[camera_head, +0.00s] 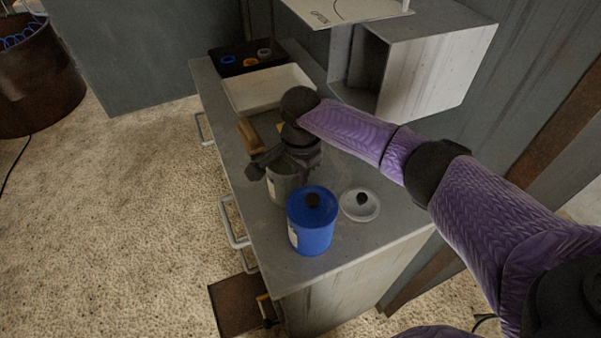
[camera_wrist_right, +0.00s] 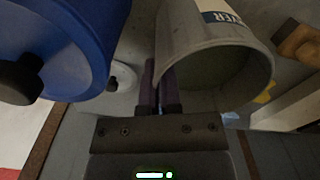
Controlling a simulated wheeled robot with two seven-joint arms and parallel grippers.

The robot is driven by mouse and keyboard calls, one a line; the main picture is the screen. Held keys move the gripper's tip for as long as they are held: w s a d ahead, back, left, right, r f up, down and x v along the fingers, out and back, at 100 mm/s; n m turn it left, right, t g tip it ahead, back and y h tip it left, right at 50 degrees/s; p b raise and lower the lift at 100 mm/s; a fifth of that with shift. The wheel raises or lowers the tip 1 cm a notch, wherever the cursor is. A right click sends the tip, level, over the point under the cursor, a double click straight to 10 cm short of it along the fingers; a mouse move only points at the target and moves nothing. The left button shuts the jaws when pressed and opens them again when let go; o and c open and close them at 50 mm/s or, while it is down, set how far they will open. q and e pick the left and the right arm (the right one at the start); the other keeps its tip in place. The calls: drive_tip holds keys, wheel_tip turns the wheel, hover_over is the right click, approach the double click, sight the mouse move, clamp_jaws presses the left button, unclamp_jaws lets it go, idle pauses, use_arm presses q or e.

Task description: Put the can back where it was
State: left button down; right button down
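The grey can (camera_head: 283,187) is open at the top and stands about upright on or just above the cabinet top, partly behind the blue can. Its open mouth and a label ending in "YER" show in the right wrist view (camera_wrist_right: 212,45). My right gripper (camera_head: 287,160) is at its rim. In the right wrist view its two fingers (camera_wrist_right: 159,92) are close together, with the can's wall seemingly pinched between them. The blue can (camera_head: 311,228) has a blue lid with a black knob. A loose grey lid (camera_head: 360,205) lies to its right. My left gripper is not visible.
A white tray (camera_head: 268,108) and a black holder with coloured rings (camera_head: 222,70) are at the back of the cabinet top (camera_head: 360,240). A wooden block (camera_head: 248,133) lies near the left edge. A metal box (camera_head: 440,55) stands at back right.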

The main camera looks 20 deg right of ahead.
drive_tip(key=c, duration=0.8)
unclamp_jaws()
drive_tip(key=shift+f, duration=0.1)
wheel_tip(320, 180, up, 8)
drive_tip(key=shift+f+p, duration=0.2)
drive_tip(key=shift+p, duration=0.9)
drive_tip(key=shift+r, duration=0.1)
